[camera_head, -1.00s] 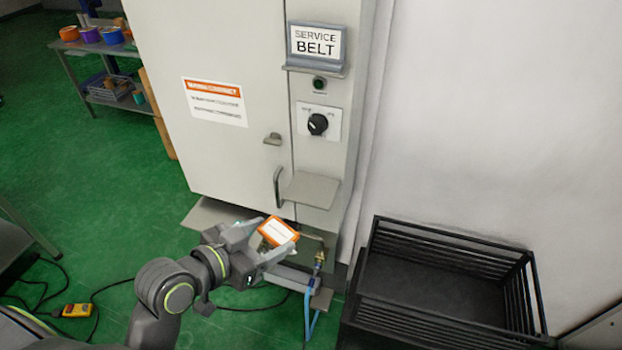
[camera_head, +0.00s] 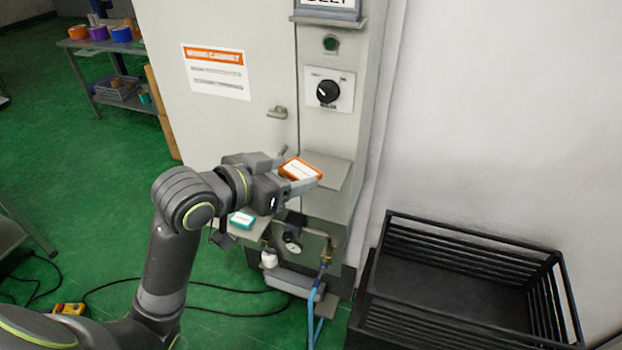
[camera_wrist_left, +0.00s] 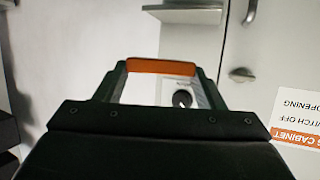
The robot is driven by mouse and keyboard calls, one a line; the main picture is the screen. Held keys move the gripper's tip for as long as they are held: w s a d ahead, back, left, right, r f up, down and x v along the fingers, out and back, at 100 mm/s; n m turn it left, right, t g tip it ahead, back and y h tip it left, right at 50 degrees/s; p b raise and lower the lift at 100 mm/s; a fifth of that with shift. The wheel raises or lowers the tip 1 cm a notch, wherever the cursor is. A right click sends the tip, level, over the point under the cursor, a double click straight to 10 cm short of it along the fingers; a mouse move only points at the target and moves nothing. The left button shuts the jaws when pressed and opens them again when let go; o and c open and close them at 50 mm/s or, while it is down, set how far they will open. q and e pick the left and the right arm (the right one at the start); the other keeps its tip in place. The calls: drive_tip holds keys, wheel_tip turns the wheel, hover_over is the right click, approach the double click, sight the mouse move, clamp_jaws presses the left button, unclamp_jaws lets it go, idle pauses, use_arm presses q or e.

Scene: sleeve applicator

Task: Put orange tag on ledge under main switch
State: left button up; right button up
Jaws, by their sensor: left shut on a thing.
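The orange tag (camera_head: 301,169), with a white label face, is between the fingers of my left gripper (camera_head: 296,176), which is shut on it. In the left wrist view, the orange tag (camera_wrist_left: 161,66) spans the fingertips as an orange band. The ledge (camera_head: 336,172) is a grey plate on the cabinet, below the black main switch knob (camera_head: 328,92). In the head view the tag overlaps the ledge's left part; I cannot tell whether they touch. The wrist view is upside down and shows the ledge (camera_wrist_left: 185,14) and the knob (camera_wrist_left: 182,99). My right gripper is not in view.
A teal tag (camera_head: 242,219) lies on a lower plate (camera_head: 252,233) beside my left gripper. A door latch (camera_head: 278,112) sticks out left of the switch. A gauge (camera_head: 291,243) and blue hose (camera_head: 312,305) are below. A black crate (camera_head: 455,330) stands at right.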

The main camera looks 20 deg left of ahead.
use_arm(q)
drive_tip(key=w, duration=0.3)
drive_tip(key=w+p, duration=0.1)
drive_tip(key=w, duration=0.3)
drive_tip(key=w+p, duration=0.1)
drive_tip(key=w, duration=0.3)
drive_tip(key=shift+w+d+r, duration=0.1)
drive_tip(key=shift+d+r, duration=0.05)
drive_tip(key=shift+d, duration=0.1)
wheel_tip(320, 180, down, 3)
drive_tip(key=shift+r+p, duration=0.1)
drive_tip(key=shift+p, duration=0.2)
drive_tip(key=f, duration=0.2)
drive_tip(key=f+p, duration=0.1)
drive_tip(key=f, duration=0.1)
drive_tip(key=shift+s, duration=0.2)
drive_tip(key=shift+w+f, duration=0.1)
drive_tip(key=shift+w, duration=0.05)
drive_tip(key=shift+f, duration=0.15)
drive_tip(key=o, duration=0.9)
drive_tip(key=shift+f, duration=0.15)
drive_tip(key=shift+o, duration=0.2)
